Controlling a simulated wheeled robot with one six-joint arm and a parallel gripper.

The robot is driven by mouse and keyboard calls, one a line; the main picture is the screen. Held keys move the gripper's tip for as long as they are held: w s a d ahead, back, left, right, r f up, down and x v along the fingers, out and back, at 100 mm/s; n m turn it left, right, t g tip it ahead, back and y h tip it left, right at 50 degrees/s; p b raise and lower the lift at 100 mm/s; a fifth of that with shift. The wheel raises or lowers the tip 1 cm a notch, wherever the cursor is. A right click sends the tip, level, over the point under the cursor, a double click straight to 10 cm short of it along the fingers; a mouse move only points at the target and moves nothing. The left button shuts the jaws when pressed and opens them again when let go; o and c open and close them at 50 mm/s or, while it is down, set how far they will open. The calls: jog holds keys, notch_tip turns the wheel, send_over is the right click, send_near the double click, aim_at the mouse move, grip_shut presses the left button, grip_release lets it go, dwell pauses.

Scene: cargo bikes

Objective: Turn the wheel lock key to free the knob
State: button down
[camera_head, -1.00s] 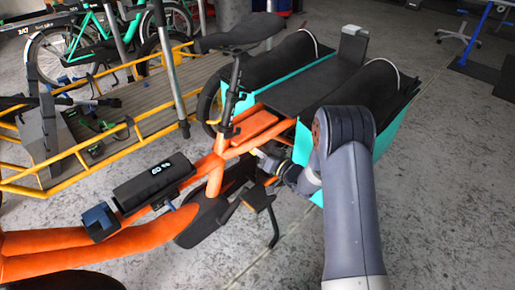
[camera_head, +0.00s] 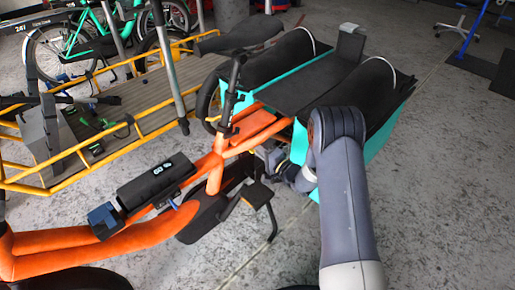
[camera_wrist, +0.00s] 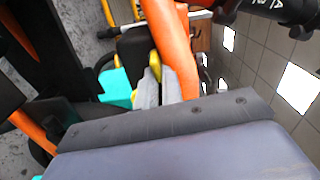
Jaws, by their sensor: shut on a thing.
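The orange cargo bike (camera_head: 215,165) stands in front of me, with its rear frame beside my gripper. My gripper (camera_head: 279,168) is low beside the rear frame, below the teal-edged rear carrier; its tips are mostly hidden in the head view. In the wrist view my gripper (camera_wrist: 160,88) has its pale fingers shut on a small yellow piece (camera_wrist: 154,62), which appears to be the wheel lock key. An orange frame tube (camera_wrist: 168,40) passes right next to the fingers. The lock body and the knob cannot be made out clearly, so the key's angle cannot be told.
The teal-sided carrier (camera_head: 372,145) with black padding is close to my forearm. The crank and pedal (camera_head: 258,195) lie left of and below my gripper. A yellow-railed cargo bed (camera_head: 90,150) stands at the left.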

jog(key=shift+m, duration=0.6)
jog(key=shift+f, duration=0.1)
jog(key=c, duration=1.6)
grip_release()
jog(key=shift+o, duration=0.2)
jog(key=p+v, duration=0.2)
jog(key=v, duration=0.9)
jog(key=shift+a, duration=0.2)
